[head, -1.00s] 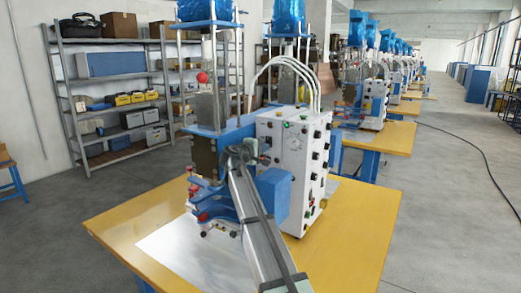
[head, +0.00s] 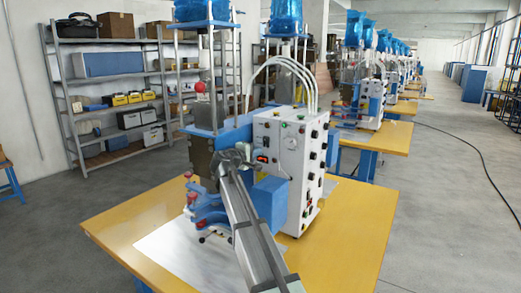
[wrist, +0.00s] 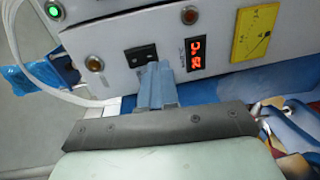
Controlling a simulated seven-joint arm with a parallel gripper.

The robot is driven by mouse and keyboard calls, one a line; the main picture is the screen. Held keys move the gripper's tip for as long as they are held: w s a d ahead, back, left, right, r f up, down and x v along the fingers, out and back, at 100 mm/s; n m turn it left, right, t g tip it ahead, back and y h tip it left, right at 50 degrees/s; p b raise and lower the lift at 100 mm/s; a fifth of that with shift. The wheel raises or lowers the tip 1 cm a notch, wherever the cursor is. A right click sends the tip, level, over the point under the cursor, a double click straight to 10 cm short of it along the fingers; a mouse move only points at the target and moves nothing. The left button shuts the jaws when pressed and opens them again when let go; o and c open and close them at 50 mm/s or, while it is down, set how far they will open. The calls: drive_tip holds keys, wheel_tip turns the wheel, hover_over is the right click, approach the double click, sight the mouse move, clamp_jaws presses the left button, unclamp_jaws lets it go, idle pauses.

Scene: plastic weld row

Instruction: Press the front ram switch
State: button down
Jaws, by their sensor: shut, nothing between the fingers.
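The white control box (head: 290,142) of the welding machine stands on the yellow table. In the wrist view its panel (wrist: 105,64) carries a black rocker switch (wrist: 139,54), the only such switch I see there; its label is not readable. My gripper (wrist: 156,68) is shut and empty, with its blue-grey fingers pointing at the panel. The fingertips are just below and right of the switch, overlapping its lower edge in the picture; I cannot tell whether they touch. In the head view my gripper (head: 235,156) is at the box's left side, and the switch is hidden.
The blue press head and clamps (head: 205,205) stand close left of my arm.

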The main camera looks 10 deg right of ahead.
drive_tip(key=f+v, duration=0.2)
drive_tip(key=v, duration=0.8)
drive_tip(key=shift+f, duration=0.2)
drive_tip(key=shift+s+a, duration=0.15)
